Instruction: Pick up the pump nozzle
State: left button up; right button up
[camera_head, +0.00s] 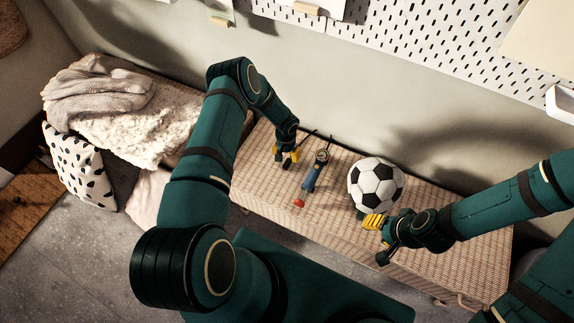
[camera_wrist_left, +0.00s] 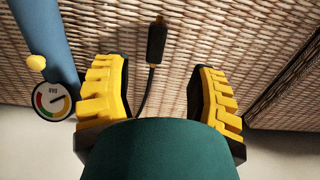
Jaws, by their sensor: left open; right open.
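The pump nozzle (camera_wrist_left: 156,42) is a dark tip on a thin black hose (camera_wrist_left: 146,92). In the left wrist view it lies on the woven bench top, just beyond and between my left fingertips, untouched. In the head view I cannot make it out clearly near the gripper. The hose joins a blue hand pump (camera_head: 311,179) with a round gauge (camera_wrist_left: 51,101) and a red end. My left gripper (camera_head: 287,160) is open and empty, left of the pump; its yellow fingers (camera_wrist_left: 157,72) straddle the hose in the wrist view. My right gripper (camera_head: 377,237) is open beside the ball.
A football (camera_head: 377,187) sits right of the pump on the wicker bench (camera_head: 262,192). Blankets (camera_head: 120,120) and a spotted cushion (camera_head: 75,170) lie at the left. A wall with a pegboard (camera_head: 420,45) rises behind. The bench top right of the ball has free room.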

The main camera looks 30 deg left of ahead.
aim_at(287, 162)
pick_arm(q)
jog(key=shift+s+d+f+b, duration=0.1)
jog(key=shift+f+b, duration=0.2)
jog(key=shift+f, duration=0.75)
jog(key=shift+w+d+f+b, duration=0.1)
jog(key=shift+f+b, duration=0.15)
jog(key=shift+f, duration=0.8)
jog(key=shift+s+d+f+b, duration=0.1)
jog(key=shift+f+b, duration=0.2)
jog(key=shift+f, duration=0.75)
grip_shut()
